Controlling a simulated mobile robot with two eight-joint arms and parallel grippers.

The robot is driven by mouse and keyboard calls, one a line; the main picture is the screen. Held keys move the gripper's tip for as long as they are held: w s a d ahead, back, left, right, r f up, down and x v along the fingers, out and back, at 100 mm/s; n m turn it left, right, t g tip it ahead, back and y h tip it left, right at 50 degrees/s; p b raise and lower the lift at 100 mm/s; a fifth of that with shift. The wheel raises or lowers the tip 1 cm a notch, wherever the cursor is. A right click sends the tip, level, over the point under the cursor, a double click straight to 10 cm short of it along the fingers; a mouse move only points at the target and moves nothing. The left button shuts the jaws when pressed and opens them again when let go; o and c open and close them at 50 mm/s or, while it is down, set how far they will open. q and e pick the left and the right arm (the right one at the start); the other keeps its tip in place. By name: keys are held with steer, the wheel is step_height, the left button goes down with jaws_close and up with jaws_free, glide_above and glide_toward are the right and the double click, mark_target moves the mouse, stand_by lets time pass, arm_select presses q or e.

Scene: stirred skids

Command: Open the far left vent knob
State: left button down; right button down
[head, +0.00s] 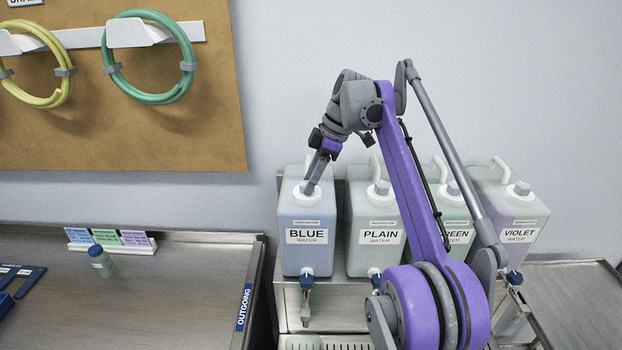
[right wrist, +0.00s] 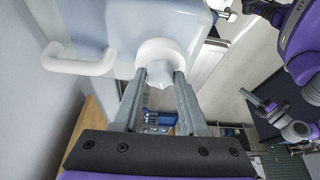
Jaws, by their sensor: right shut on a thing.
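The far left vent knob (right wrist: 157,93) is a small pale faceted cap on the round white neck of the BLUE water jug (head: 302,258). My right gripper (head: 308,188) reaches down to the top of this jug. In the right wrist view its two grey fingers (right wrist: 160,78) are shut on the knob, one on each side. In the head view the fingers hide most of the knob. I cannot tell how far the knob is turned.
The PLAIN jug (head: 374,259), GREEN jug (head: 458,237) and VIOLET jug (head: 521,236) stand to the right in the same row, partly behind my arm. Spigots hang below the jugs. A small blue-capped bottle (head: 101,264) stands on the left bench (head: 170,290).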

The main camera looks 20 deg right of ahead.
steer(key=shift+c, duration=2.2)
jaws_free()
steer(key=v, duration=0.4)
steer(key=shift+d+r, duration=0.15)
steer(key=shift+r, duration=0.15)
steer(key=s+d, duration=0.1)
steer(key=d, duration=0.2)
steer(key=s+d, duration=0.2)
steer(key=d, duration=0.2)
steer(key=s+d, duration=0.1)
steer(key=d, duration=0.3)
steer(key=shift+s+d+r, duration=0.1)
steer(key=shift+s+r, duration=0.1)
steer(key=shift+s, duration=0.15)
